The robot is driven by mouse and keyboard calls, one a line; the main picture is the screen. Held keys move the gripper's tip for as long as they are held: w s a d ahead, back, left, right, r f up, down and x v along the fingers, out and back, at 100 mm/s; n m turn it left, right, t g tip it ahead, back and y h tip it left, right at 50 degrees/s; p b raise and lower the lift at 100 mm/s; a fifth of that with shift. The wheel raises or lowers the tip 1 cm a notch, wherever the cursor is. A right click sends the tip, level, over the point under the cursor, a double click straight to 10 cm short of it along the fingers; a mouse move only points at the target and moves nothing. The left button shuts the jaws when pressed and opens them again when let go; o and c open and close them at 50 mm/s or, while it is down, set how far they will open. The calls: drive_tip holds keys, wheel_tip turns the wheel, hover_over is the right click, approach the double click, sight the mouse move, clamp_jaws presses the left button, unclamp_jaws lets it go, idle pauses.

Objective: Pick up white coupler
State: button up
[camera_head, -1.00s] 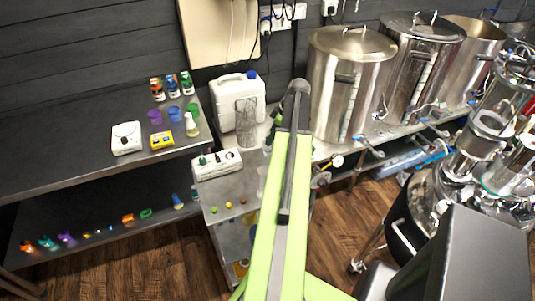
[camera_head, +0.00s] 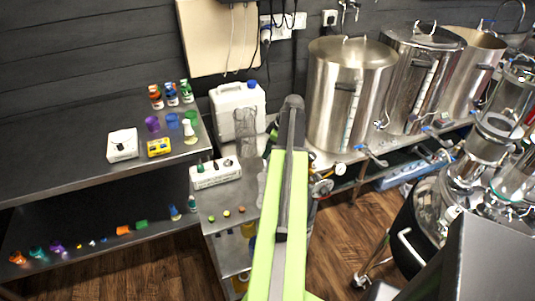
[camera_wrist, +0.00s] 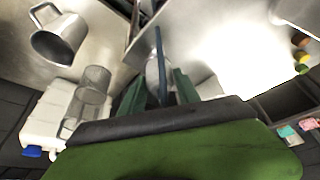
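I cannot make out the white coupler for certain. One tiny whitish piece (camera_head: 92,243) lies among small coloured parts on the lower shelf at the left in the head view, too small to identify. My gripper (camera_wrist: 157,88) shows in the wrist view as two dark green fingers standing apart, with a thin dark bar and a pale, glassy shape seen between them. I see no coupler held there. In the head view my arm reaches forward over the small table, and its fingers are hidden.
A white jug (camera_head: 238,108) and a clear cylinder (camera_head: 246,132) stand behind a white power strip (camera_head: 216,172). A steel pot (camera_head: 350,95) stands right of them. A metal pitcher (camera_wrist: 60,35) shows in the wrist view. The left worktop (camera_head: 60,165) has much bare surface.

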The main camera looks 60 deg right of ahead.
sight(264, 147)
clamp_jaws()
drive_tip(key=shift+r, duration=0.1)
drive_tip(key=shift+r+p, duration=0.2)
drive_tip(key=shift+p, duration=0.1)
wheel_tip(264, 147, up, 5)
drive_tip(key=p, duration=0.4)
drive_tip(key=shift+s+d+f+p, duration=0.15)
drive_tip(key=shift+p, duration=0.2)
drive_tip(key=s+d+r+p, duration=0.6)
drive_tip(key=s+d, duration=0.1)
drive_tip(key=s, duration=0.2)
drive_tip(key=w+a+r+p, duration=0.1)
drive_tip(key=a+r+p, duration=0.4)
drive_tip(key=a, duration=0.3)
drive_tip(key=w+a+r+n+p, duration=0.1)
drive_tip(key=a+r+p, duration=0.3)
drive_tip(key=a, duration=0.4)
drive_tip(key=shift+w+r+n+y+p, duration=0.3)
drive_tip(key=shift+w+r+p, duration=0.05)
drive_tip(key=shift+w, duration=0.15)
